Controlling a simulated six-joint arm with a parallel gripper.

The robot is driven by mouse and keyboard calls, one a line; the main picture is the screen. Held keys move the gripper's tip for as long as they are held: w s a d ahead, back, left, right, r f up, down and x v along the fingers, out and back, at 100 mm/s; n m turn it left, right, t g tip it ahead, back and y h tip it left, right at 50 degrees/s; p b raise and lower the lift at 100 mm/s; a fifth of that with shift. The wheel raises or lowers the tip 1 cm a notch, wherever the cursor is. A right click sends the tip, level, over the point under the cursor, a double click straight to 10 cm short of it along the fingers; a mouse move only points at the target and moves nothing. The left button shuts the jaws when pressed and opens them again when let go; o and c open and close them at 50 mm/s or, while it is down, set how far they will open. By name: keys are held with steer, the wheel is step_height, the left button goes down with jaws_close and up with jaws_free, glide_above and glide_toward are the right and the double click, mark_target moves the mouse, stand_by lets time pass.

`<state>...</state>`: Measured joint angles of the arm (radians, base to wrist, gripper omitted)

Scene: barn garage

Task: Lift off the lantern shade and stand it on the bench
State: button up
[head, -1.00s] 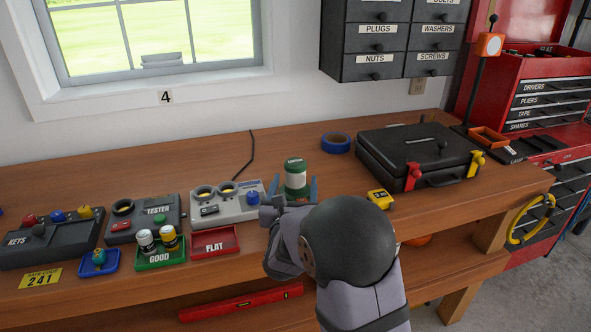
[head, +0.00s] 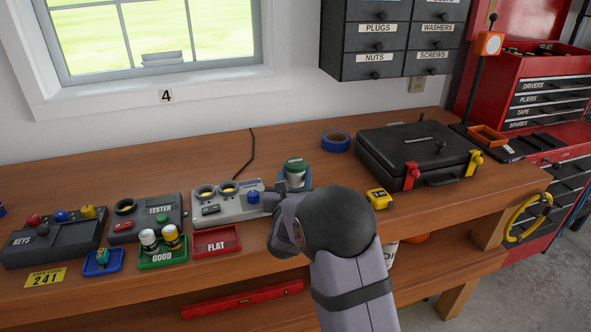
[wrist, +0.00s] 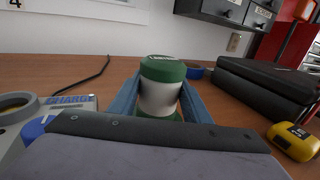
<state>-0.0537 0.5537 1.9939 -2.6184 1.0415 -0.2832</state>
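The lantern (head: 295,177) is a small upright cylinder with a green top, a white middle and a green lower part. It stands at the middle of the bench (head: 200,158), right of the grey charger. In the wrist view the lantern (wrist: 159,97) sits between the blue fingers of my gripper (wrist: 162,95). The fingers lie against its two sides at the white part and look shut on the shade. My wrist hides the foot of the lantern, so I cannot tell whether it touches the bench.
The grey charger (head: 226,212) stands close on the left. A blue tape roll (head: 336,142), a black case (head: 415,150) and a yellow tape measure (head: 379,199) are to the right. Bare bench lies behind the lantern and between it and the case.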

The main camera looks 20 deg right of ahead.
steer(key=shift+c, duration=1.2)
step_height(320, 180, up, 10)
steer(key=shift+f+b, duration=0.1)
steer(key=shift+b, duration=0.35)
steer(key=shift+a, duration=0.15)
steer(key=s+a+n+t+y+b, duration=0.1)
steer(key=s+a+n+y+b, duration=0.25)
steer(key=a, duration=1.95)
steer(key=s+d+m+g+h+p, duration=0.1)
steer(key=s+d+m+g+h, duration=0.1)
steer(key=s+d+m+h, duration=0.4)
steer(key=s+d+m+g+h+p, duration=0.1)
steer(key=s+d+m+g+h, duration=0.2)
steer(key=d, duration=0.6)
steer(key=shift+n+h, duration=0.25)
steer(key=shift+n, duration=0.2)
steer(key=shift+s+f+b, duration=0.15)
steer(key=shift+f, duration=1.65)
steer(key=shift+s+f+b, duration=0.15)
steer(key=shift+s+f, duration=0.05)
steer(key=shift+f, duration=1.65)
steer(key=shift+s+f+b, duration=0.15)
steer(key=shift+f, duration=1.65)
